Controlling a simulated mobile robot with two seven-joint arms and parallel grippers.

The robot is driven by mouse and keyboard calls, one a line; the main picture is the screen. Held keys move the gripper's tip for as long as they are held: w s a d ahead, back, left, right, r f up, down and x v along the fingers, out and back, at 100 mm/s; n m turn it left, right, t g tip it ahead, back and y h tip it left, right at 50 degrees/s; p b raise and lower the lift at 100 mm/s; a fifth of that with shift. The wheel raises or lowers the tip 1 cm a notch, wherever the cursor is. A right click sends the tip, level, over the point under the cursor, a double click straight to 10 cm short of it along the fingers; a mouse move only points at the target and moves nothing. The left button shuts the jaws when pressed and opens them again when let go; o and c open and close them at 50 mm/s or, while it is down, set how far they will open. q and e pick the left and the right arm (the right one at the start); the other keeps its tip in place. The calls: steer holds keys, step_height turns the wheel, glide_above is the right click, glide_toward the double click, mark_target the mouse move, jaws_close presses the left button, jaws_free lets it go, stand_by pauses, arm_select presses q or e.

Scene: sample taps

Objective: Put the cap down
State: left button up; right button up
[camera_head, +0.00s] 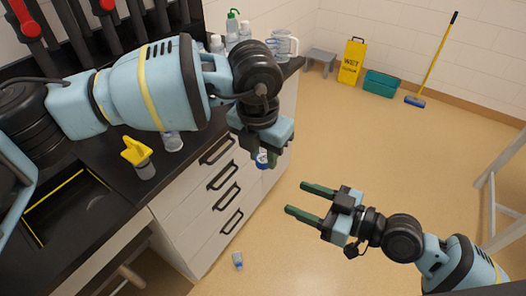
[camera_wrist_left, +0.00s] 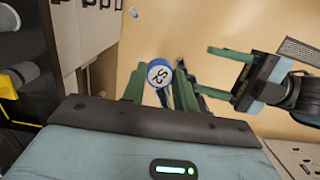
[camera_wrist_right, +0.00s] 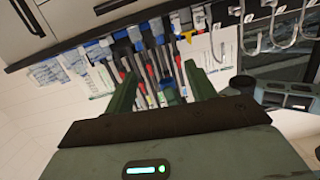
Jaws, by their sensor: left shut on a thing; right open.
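A round cap with a white top marked S2 and a blue rim (camera_wrist_left: 160,73) is between the fingers of my left gripper (camera_wrist_left: 157,82). In the head view the same cap (camera_head: 262,159) shows below my left gripper (camera_head: 266,153), which is shut on it in the air in front of the drawers. Whether anything hangs under the cap is hard to tell. My right gripper (camera_head: 304,199) is open and empty, lower and to the right of the left one. Its spread fingers (camera_wrist_right: 160,88) also show in the right wrist view with nothing between them.
The dark counter (camera_head: 105,205) holds a yellow-topped container (camera_head: 138,157), a clear vessel (camera_head: 172,141) and several bottles at the back. A small bottle-like thing (camera_head: 237,260) lies on the floor. A wet-floor sign (camera_head: 352,62) and green tub (camera_head: 381,83) stand far back. Middle floor is clear.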

steer(key=s+d+f+m+h, duration=0.3)
steer(key=s+f+h, duration=0.1)
steer(key=s+f, duration=0.3)
steer(key=s+d+f+m+h, duration=0.2)
steer(key=s+f, duration=0.5)
steer(key=f, duration=0.4)
steer(key=s+d+f+m+h, duration=0.3)
steer(key=s+d+f+h, duration=0.1)
steer(key=s+f, duration=0.3)
step_height(320, 180, down, 3)
steer(key=shift+d+r+m+h, duration=0.2)
steer(key=shift+d+m+h, duration=0.15)
steer(key=shift+h, duration=0.45)
